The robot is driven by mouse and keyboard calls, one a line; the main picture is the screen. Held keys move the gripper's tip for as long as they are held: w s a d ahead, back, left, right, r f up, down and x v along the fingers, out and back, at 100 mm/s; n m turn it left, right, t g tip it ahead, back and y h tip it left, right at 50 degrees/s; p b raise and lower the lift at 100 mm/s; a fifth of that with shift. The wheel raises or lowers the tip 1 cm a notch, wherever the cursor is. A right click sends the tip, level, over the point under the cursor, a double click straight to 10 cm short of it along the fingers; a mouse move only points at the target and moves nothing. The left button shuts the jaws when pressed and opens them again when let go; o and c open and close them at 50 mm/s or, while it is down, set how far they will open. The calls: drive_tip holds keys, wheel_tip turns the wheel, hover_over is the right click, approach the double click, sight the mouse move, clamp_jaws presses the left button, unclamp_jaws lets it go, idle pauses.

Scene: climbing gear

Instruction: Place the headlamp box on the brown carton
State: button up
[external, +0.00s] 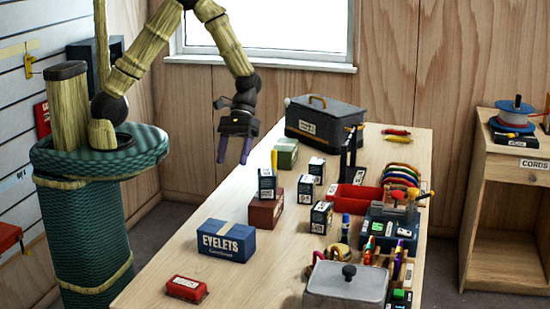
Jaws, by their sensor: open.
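The brown carton (264,213) sits on the table, behind the blue EYELETS box. A small dark box with a white label (267,184) appears to stand upright on its top. Similar small dark boxes stand to the right: one in the middle (305,189), one behind it (317,170) and one nearer the front (321,217). Their labels are too small to read, so I cannot tell which is the headlamp box. My gripper (233,158) is open and empty, fingers pointing down, in the air up and left of the carton.
The blue EYELETS box (227,241) and a red box (186,289) are at the front left. A green box (285,153) and grey case (324,121) stand behind. A red bin (354,198), a rack and a lidded grey container (346,287) crowd the right. The front middle is bare.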

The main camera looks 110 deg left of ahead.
drive_tip(key=s+d+r+m+t+y, duration=0.2)
drive_tip(key=s+d+r+m+y, duration=0.3)
drive_tip(key=m, duration=0.9)
wheel_tip(320, 180, up, 2)
drive_tip(key=shift+s+d+t+y, duration=0.4)
drive_tip(key=shift+s+y, duration=0.45)
drive_tip(key=shift+y, duration=0.15)
